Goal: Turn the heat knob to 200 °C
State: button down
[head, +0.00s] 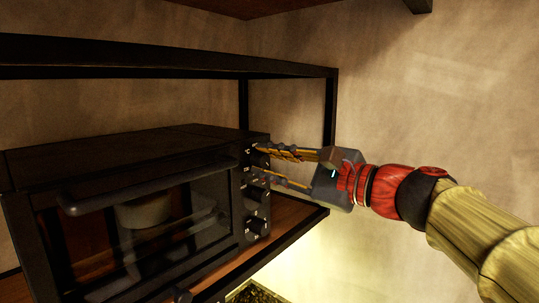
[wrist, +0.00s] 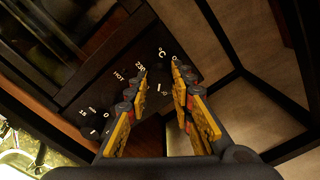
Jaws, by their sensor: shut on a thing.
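The black toaster oven (head: 120,148) sits on a shelf with its glass door shut. The heat knob (head: 257,159) is the top one of a column of black knobs at the right of its front. My gripper (head: 259,158) reaches in from the right and is shut on this knob, one yellow-padded finger above and one below. In the wrist view, my gripper (wrist: 161,72) has its fingertips on either side of the dark heat knob (wrist: 160,88), near the marks "°C" and "230".
Lower knobs (head: 257,194) are close below my fingers. The black shelf frame (head: 329,110) has a post behind my gripper and a bar above the oven. The pale wall (head: 430,90) is behind, with open space at right.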

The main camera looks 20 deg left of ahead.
jog(key=m+p, duration=0.3)
jog(key=m, duration=0.2)
jog(key=shift+p, duration=0.35)
jog(key=shift+f+m+p, duration=0.1)
jog(key=shift+m+p, duration=0.9)
jog(key=shift+m, duration=0.6)
jog(key=c, duration=1.5)
grip_release()
jog(key=shift+c, duration=0.2)
jog(key=v, duration=1.2)
